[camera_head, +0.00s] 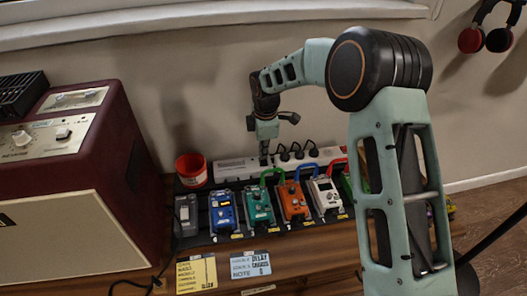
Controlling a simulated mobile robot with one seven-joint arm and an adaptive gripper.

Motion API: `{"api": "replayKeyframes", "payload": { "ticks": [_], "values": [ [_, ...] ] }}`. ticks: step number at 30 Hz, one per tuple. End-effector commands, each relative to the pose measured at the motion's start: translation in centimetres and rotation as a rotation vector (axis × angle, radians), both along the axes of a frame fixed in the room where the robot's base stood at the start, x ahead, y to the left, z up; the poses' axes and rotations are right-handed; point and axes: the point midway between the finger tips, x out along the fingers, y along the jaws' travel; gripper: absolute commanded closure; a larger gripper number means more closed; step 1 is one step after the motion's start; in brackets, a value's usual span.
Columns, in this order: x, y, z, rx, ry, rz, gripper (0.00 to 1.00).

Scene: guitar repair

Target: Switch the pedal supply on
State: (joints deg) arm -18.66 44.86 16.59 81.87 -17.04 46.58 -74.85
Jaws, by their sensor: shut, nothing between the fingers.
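A long white supply strip (235,169) lies along the wall behind the row of pedals. Several black plugs sit in its right part, and faint dark markings show on its left part. My gripper (264,161) points down at the strip, just left of the plugs, with its fingers shut and empty. Its tips appear at or just above the strip's top; I cannot tell whether they touch. The switch of the supply cannot be made out, and my gripper covers the strip's middle.
A blue pedal (223,212), a teal pedal (258,208), an orange pedal (293,202) and a white pedal (325,196) stand in front, joined by coloured cables. A red cup (191,170) and a maroon amplifier (110,170) stand left. Labelled cards (250,264) lie in front.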

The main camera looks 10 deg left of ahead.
Motion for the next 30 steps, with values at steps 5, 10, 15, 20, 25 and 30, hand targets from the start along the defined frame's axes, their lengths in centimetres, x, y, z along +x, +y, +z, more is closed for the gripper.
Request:
{"api": "replayKeyframes", "payload": {
  "ticks": [5, 10, 15, 20, 25, 30],
  "values": [
    [0.1, 0.0, -0.5, -0.001, 0.003, 0.001, 1.00],
    [0.1, 0.0, -0.8, -0.001, 0.000, 0.000, 1.00],
    [-0.1, -0.1, -0.7, 0.000, 0.001, 0.000, 1.00],
    [-0.7, -0.4, -0.7, -0.001, 0.003, 0.000, 1.00],
    [-1.3, -0.7, -0.6, -0.002, 0.004, -0.001, 1.00],
    [-1.4, -0.7, -0.6, -0.001, 0.002, -0.001, 1.00]
  ]
}}
